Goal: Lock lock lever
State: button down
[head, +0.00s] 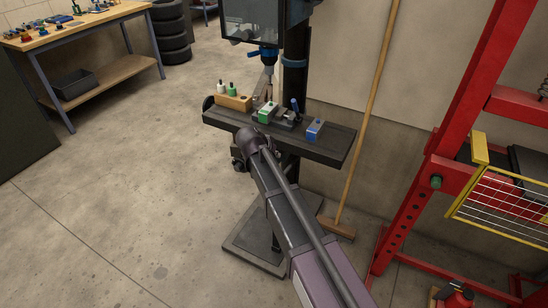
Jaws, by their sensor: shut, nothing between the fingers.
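A black drill press stands at the upper middle, with its work table (330,146) in front of its column. A small upright lever with a blue grip (295,105) rises from a dark fixture on this table. Another blue lever (262,52) is beside the press spindle, and a blue collar (294,63) goes round the column. I cannot tell from this view which one is the lock lever, nor whether it is locked. My arm (290,210) reaches up from the bottom right, its joint near the table's front edge. My gripper does not show.
A green-topped block (266,112), a blue block (314,129) and a wooden holder (233,102) with small bottles sit on the table. A broom (368,115) leans behind it. A red frame (440,140) stands right. The floor to the left is clear.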

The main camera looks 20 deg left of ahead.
jog(key=b, duration=0.4)
send_over(287, 169)
jog(key=s+a, duration=0.1)
jog(key=a, duration=0.1)
notch_tip(287, 169, down, 5)
jog(key=shift+s+d+f+b, duration=0.15)
jog(key=shift+d+f+b, duration=0.05)
jog(key=shift+f+b, duration=0.4)
jog(key=shift+s+d+f+b, duration=0.1)
jog(key=shift+d+f+b, duration=0.05)
jog(key=shift+f+b, duration=0.4)
jog(key=shift+s+d+f+b, duration=0.2)
jog(key=shift+f+b, duration=0.25)
jog(key=shift+b, duration=0.2)
jog(key=shift+w+d, duration=0.1)
